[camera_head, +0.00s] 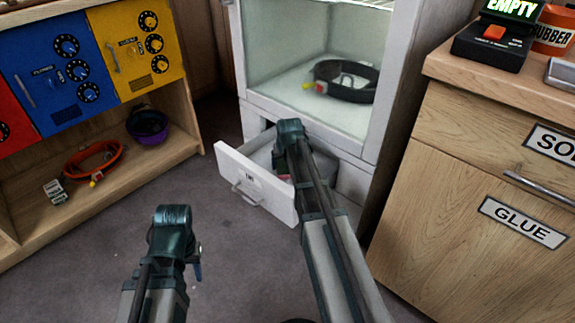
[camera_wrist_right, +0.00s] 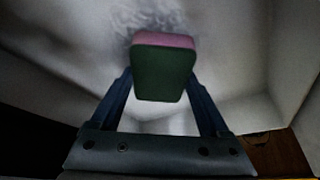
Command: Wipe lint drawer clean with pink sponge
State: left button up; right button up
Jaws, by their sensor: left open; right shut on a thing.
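The white lint drawer (camera_head: 235,181) is pulled out from the base of the white cabinet. My right arm reaches down into it and hides much of its inside. In the right wrist view, my right gripper (camera_wrist_right: 163,80) is shut on the pink sponge (camera_wrist_right: 164,41), which has a dark green backing facing the camera. The sponge's pink side is against or very near a pale drawer surface with grey smudges (camera_wrist_right: 150,17); contact is hard to tell. A bit of pink shows in the head view. My left gripper (camera_head: 193,262) is open and empty above the floor.
Above the drawer, a glass-fronted chamber (camera_head: 300,100) holds a dark coiled strap (camera_head: 362,90). A wooden cabinet (camera_head: 440,180) stands right. Grey floor is clear in front.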

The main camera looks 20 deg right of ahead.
aim_at(279, 161)
jog(key=shift+w+a, duration=0.3)
jog(key=shift+w, duration=0.4)
jog(key=shift+w+a, duration=0.3)
jog(key=shift+w, duration=0.4)
jog(key=shift+f, duration=0.15)
jog(key=shift+s+d, duration=0.25)
jog(key=shift+s, duration=0.35)
jog(key=shift+s+d, duration=0.3)
jog(key=shift+s, duration=0.35)
jog(key=shift+s+d, duration=0.25)
jog(key=shift+s, duration=0.35)
jog(key=shift+s+d, duration=0.4)
jog(key=shift+s, duration=0.45)
jog(key=shift+s+d, duration=0.35)
jog(key=shift+s, duration=0.5)
jog(key=shift+s, duration=0.1)
